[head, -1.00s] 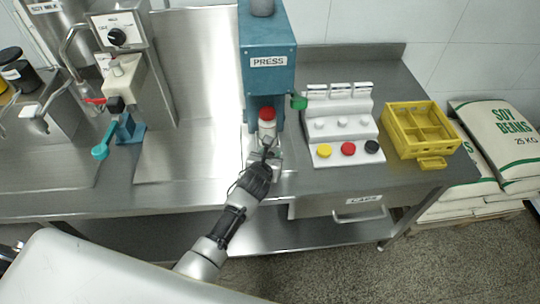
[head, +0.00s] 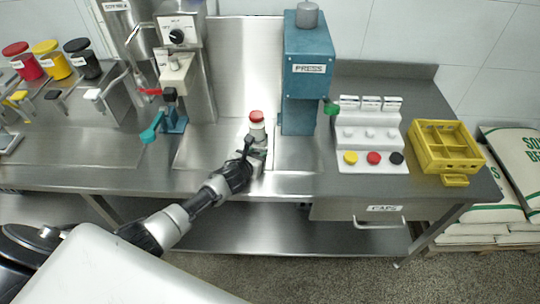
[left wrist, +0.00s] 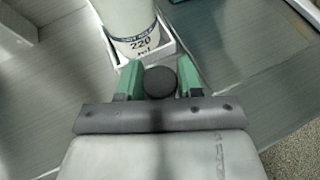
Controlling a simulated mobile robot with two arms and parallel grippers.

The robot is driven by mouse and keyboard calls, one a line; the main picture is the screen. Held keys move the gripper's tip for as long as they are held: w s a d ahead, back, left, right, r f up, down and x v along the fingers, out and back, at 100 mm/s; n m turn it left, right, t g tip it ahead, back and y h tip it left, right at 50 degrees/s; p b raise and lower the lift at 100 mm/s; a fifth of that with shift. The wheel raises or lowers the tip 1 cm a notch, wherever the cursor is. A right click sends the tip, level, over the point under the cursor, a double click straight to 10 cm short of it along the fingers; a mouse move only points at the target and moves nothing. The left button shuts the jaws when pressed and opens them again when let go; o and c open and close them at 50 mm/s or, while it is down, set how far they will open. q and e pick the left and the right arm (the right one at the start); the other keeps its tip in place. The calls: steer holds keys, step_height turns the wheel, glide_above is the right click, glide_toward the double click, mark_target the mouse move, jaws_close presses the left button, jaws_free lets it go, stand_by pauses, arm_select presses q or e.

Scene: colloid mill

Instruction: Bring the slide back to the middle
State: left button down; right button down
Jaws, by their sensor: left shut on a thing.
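The slide (left wrist: 168,42) is a small pale square holder on the steel bench, left of the blue press (head: 308,75) and right of the mill spout. A white bottle (head: 257,126) with a red cap stands upright in it; in the left wrist view the bottle (left wrist: 135,25) reads "220 ml". My left gripper (head: 247,152) is at the front of the slide. Its green fingertips (left wrist: 160,80) are shut on the slide's round black knob (left wrist: 161,84). The track under the slide is mostly hidden by my arm. My right gripper is not in view.
The mill (head: 180,70) with its teal handle (head: 151,130) stands left of the slide. A white cap rack (head: 370,135) and a yellow crate (head: 446,147) are on the right. Bench on either side of the slide is clear.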

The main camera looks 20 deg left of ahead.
arm_select(q)
steer(key=shift+s+a, duration=0.25)
steer(key=shift+a, duration=0.35)
steer(key=shift+s+a, duration=0.2)
steer(key=shift+a, duration=0.35)
steer(key=shift+s+a, duration=0.3)
steer(key=shift+a, duration=0.4)
steer(key=c, duration=0.8)
jaws_free()
steer(key=shift+o, duration=0.2)
steer(key=v, duration=1)
steer(key=shift+s+r, duration=0.2)
steer(key=shift+s, duration=0.15)
